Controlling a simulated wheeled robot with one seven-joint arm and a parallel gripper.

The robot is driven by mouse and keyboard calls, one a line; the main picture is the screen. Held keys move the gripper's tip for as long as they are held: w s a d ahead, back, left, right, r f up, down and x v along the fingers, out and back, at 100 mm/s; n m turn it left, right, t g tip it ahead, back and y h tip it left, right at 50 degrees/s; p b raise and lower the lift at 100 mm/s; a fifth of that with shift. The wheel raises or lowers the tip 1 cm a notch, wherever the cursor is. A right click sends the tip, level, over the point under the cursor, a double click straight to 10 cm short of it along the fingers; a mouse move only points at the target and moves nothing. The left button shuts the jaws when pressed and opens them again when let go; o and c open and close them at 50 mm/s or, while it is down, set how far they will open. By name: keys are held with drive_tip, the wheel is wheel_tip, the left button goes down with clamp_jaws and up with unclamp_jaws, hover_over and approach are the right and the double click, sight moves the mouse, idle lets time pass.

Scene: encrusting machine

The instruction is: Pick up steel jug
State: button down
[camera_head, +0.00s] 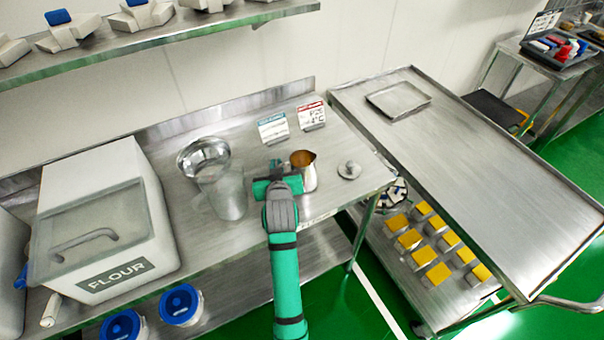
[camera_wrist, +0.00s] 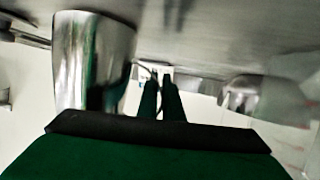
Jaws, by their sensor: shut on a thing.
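The steel jug (camera_head: 307,173) stands upright on the steel worktable, with its open top showing an amber-brown inside. My gripper (camera_head: 278,178) is at the jug's left side, shut on its handle. In the wrist view the jug (camera_wrist: 93,65) appears large at the left, and the view looks upside down. The two green fingers (camera_wrist: 161,97) are close together beside it, at the thin handle. The fingertips' exact contact is partly hidden in the head view. I cannot tell whether the jug is clear of the table.
A clear pitcher (camera_head: 226,194) and a steel bowl (camera_head: 203,156) stand left of my gripper. A small metal knobbed piece (camera_head: 349,170) lies right of the jug. Two label cards (camera_head: 272,129) stand behind. A flour bin (camera_head: 100,215) fills the left. The cart top (camera_head: 450,150) is mostly bare.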

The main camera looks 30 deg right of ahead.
drive_tip(key=shift+r, duration=0.15)
drive_tip(key=shift+w+r, duration=0.1)
drive_tip(key=shift+r, duration=0.25)
drive_tip(key=shift+a+r, duration=0.1)
drive_tip(key=shift+r, duration=0.95)
drive_tip(key=s+r, duration=1)
drive_tip(key=s, duration=0.4)
drive_tip(key=shift+s, duration=0.15)
drive_tip(key=shift+a, duration=0.15)
idle(0.6)
